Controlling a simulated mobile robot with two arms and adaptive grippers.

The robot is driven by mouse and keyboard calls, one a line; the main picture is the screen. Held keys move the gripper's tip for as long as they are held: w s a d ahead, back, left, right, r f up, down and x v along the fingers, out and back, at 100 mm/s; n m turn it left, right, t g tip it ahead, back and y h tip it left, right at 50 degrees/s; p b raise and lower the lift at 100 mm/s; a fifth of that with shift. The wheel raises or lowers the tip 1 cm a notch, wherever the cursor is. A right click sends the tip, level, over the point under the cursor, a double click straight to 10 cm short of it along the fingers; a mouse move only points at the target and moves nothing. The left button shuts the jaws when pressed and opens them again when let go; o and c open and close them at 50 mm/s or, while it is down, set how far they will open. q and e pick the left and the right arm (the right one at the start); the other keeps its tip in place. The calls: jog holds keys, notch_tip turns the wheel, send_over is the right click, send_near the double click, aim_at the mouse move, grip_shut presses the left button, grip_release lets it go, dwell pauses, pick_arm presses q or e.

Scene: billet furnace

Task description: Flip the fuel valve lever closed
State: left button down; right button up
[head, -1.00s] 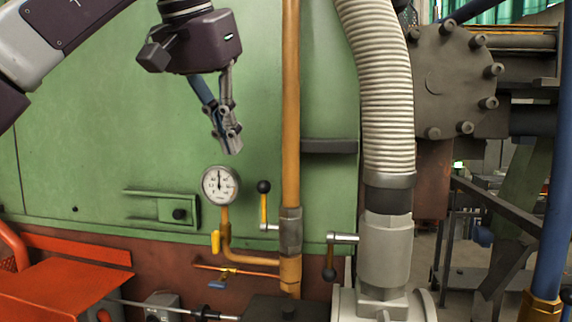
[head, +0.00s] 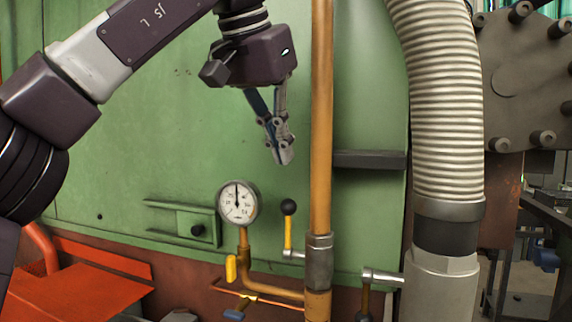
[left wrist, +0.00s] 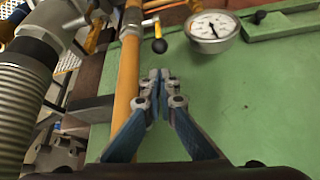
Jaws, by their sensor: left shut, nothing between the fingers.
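A lever with a yellow shaft and black ball knob (head: 289,207) stands upright beside the vertical yellow pipe (head: 321,130), joined to the pipe's grey valve body (head: 319,262). I take it as the fuel valve lever. In the left wrist view, its knob (left wrist: 159,46) appears just beyond my fingertips. My left gripper (head: 284,158) is shut and empty, above the knob in the head view and apart from it. The shut fingertips also show in the left wrist view (left wrist: 159,77), beside the yellow pipe. My right gripper is not in view.
A round gauge (head: 238,203) sits left of the lever. Right of the pipe are a ribbed hose (head: 437,110) and another black-knobbed lever (head: 364,300), hanging down. A small blue-handled valve (head: 234,315) is low. The green wall (head: 130,150) lies behind.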

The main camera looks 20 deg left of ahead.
pick_arm(q)
send_over(288, 228)
jog(key=w, duration=0.1)
jog(key=f, duration=0.6)
jog(key=shift+w+f+p, duration=0.1)
jog(key=shift+w+p, duration=0.1)
jog(key=shift+p, duration=0.2)
jog(key=shift+w+d+f, duration=0.1)
jog(key=shift+w+f, duration=0.15)
jog(key=shift+f, duration=0.35)
jog(key=shift+w+d+f, duration=0.1)
jog(key=shift+w+f, duration=0.05)
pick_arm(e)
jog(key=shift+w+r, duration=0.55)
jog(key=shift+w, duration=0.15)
